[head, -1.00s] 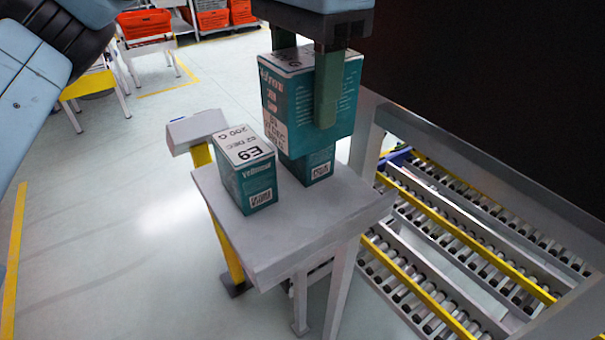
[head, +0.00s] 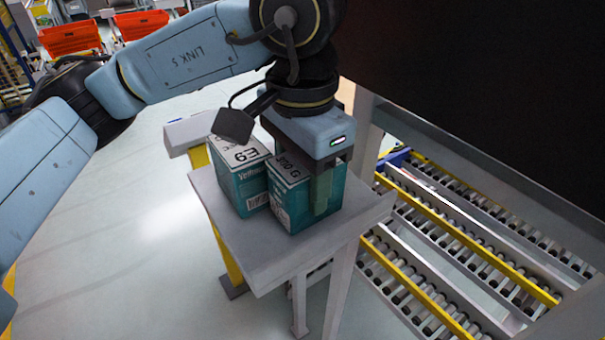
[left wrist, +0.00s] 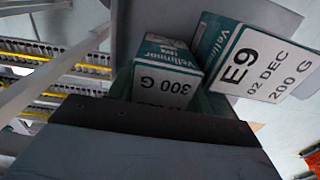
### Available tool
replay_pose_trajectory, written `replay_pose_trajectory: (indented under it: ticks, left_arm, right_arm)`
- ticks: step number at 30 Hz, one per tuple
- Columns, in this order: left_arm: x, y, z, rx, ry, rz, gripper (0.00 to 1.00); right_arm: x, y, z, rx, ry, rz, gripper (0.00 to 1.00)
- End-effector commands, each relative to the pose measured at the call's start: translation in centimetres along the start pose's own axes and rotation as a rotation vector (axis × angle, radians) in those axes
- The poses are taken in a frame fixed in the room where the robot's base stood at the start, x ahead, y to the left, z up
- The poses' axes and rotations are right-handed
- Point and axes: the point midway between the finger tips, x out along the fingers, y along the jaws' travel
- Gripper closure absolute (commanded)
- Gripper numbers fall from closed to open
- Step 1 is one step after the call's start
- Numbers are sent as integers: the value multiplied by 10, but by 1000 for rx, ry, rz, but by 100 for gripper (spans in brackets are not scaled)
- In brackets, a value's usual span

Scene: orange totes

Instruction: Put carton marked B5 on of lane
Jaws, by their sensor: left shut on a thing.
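My left gripper (head: 320,190) is shut on a teal and white carton (head: 290,210) at the small grey stand (head: 260,258). The held carton appears to rest on the stand, close beside another carton marked E9 (head: 240,185). In the left wrist view, the held carton (left wrist: 170,65) shows "300 G"; its code is hidden, so I cannot read B5. The E9 carton (left wrist: 262,65) is to its right there, tilted relative to it. My right gripper is not in view. Roller lanes (head: 470,235) with yellow rails lie right of the stand.
A grey frame post (head: 362,130) stands close behind the gripper, with a large dark panel (head: 480,90) to the right. Orange totes (head: 70,40) are far back at the left. The floor left of the stand is clear.

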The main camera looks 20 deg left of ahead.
Motion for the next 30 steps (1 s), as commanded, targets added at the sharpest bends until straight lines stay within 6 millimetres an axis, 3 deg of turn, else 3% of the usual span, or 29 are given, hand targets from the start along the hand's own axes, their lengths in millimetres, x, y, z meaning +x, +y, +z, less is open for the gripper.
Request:
replay_pose_trajectory:
  ticks: [5,6,11,23,30]
  left_arm:
    - [3,0,0,0,1,0,80]
    - [4,0,0,0,-1,0,49]
    - [2,0,0,0,-1,0,28]
    - [-3,0,0,0,-1,0,28]
    - [-50,-1,-1,-2,4,-4,28]
  right_arm:
    - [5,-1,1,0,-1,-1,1]
    - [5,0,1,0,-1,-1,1]
    - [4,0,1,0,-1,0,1]
    - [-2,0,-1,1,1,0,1]
    - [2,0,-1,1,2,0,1]
